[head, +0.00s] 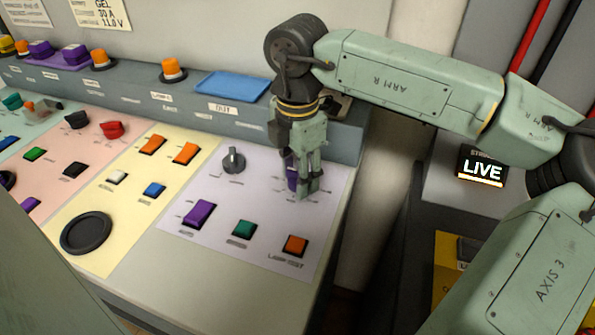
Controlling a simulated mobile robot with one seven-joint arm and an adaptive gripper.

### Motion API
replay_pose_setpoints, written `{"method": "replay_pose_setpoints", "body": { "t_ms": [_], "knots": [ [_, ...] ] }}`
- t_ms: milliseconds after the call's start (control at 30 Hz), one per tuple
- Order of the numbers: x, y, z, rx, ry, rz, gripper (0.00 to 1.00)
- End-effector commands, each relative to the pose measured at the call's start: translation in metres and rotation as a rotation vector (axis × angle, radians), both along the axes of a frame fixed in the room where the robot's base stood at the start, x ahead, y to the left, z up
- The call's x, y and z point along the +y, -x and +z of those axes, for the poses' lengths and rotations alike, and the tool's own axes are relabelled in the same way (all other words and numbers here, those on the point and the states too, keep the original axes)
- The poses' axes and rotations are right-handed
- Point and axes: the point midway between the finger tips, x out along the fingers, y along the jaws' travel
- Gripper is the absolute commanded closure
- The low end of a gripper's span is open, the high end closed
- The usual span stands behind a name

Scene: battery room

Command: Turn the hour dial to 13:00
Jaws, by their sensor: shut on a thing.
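My gripper (307,190) points down at the right side of the pale lilac panel (265,205). Its fingers are shut on a purple dial (291,172), which shows only in part at the left of the fingers. Small marks lie on the panel around it, too small to read, and the dial's pointer is hidden. A grey dial (233,160) stands free to the left of the gripper, apart from it. I cannot read which dial is the hour dial.
A purple rocker switch (199,213), a green button (244,229) and an orange lamp-test switch (295,244) lie in front of the gripper. A blue tray (231,86) lies on the raised ledge behind. A lit LIVE sign (482,168) stands at the right.

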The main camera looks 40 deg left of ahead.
Motion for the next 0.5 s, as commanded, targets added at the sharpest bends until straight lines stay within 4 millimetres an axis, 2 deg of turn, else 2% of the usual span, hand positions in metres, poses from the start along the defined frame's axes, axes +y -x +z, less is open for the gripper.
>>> {"method": "replay_pose_setpoints", "body": {
  "t_ms": [133,500],
  "knots": [
    [0.0,-0.0001,0.0002,0.0,0.0,0.0,0.86],
    [-0.0002,0.0,-0.0019,-0.001,0.0,0.072,0.86]
  ]
}}
